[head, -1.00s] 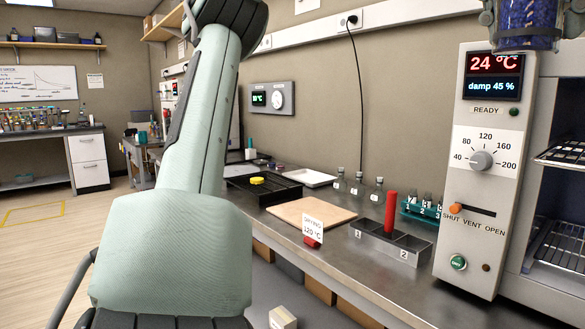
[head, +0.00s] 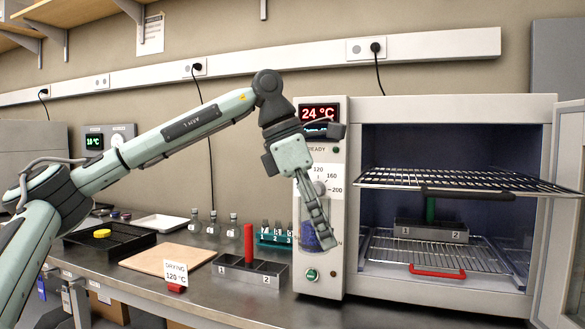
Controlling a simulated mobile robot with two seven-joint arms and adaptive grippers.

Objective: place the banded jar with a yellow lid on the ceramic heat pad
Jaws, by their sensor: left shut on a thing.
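My left gripper (head: 318,228) hangs in front of the oven's control panel, pointing down. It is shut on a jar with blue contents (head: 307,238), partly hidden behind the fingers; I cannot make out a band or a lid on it. A yellow round lid-like thing (head: 102,233) sits in the black tray (head: 132,242) at the left; I cannot tell whether a jar is beneath it. The pale tan ceramic heat pad (head: 165,256) lies bare on the bench, left of and apart from the gripper. My right gripper is not in view.
A "DRYING 120 °C" card (head: 176,272) stands at the pad's front edge. A grey block with a red tube (head: 249,246) stands between pad and oven. Small bottles (head: 213,224) stand behind. The oven (head: 450,120) is open, with wire shelves and another block (head: 431,228) inside.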

